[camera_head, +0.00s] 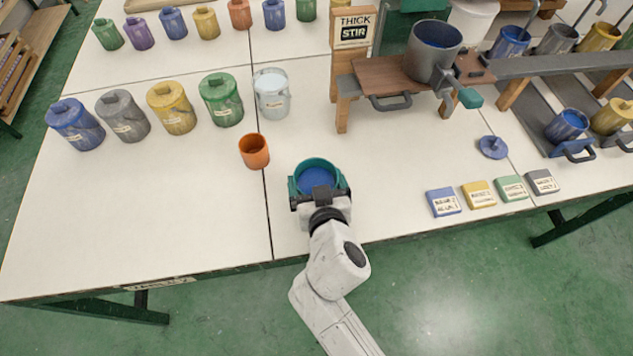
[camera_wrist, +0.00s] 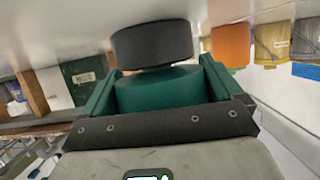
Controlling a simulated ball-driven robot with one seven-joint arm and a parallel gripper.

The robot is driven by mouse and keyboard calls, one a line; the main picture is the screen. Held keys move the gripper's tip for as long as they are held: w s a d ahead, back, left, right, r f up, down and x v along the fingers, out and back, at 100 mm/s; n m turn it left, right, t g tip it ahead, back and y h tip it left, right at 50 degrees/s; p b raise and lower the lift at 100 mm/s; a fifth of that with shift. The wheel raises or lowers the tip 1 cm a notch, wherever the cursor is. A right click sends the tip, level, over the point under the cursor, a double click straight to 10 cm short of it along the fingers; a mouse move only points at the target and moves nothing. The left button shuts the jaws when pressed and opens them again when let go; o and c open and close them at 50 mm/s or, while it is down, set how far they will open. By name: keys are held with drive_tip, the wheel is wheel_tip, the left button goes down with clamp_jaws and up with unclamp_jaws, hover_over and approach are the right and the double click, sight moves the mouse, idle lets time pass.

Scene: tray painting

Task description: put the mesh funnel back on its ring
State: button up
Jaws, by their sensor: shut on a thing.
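My gripper (camera_head: 319,184) is shut on a round teal vessel with a blue inside, which I take to be the mesh funnel (camera_head: 318,164). It is held near the front middle of the white table, with its blue opening facing up. In the wrist view my gripper (camera_wrist: 157,88) has its green fingers on both sides of the teal body (camera_wrist: 160,93). A dark grey round part (camera_wrist: 150,45) shows beyond that body. The mesh itself cannot be made out. I cannot pick out the funnel's ring in either view.
An orange cup (camera_head: 254,151) stands left of my gripper, with a whitish can (camera_head: 271,93) and several coloured cans behind. A wooden stand (camera_head: 382,76) bears a grey pot (camera_head: 433,51). A blue lid (camera_head: 493,147) and labelled blocks (camera_head: 479,195) lie right. The table's front left is clear.

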drive_tip(key=o, duration=0.8)
drive_tip(key=shift+s+d+f, duration=0.1)
drive_tip(key=shift+s+f, duration=0.05)
drive_tip(key=shift+f, duration=0.7)
drive_tip(key=shift+r+p, duration=0.75)
drive_tip(key=shift+p, duration=0.2)
drive_tip(key=b+v, duration=0.1)
drive_tip(key=v, duration=1)
drive_tip(key=shift+s+r, duration=0.25)
drive_tip(key=shift+r, duration=0.05)
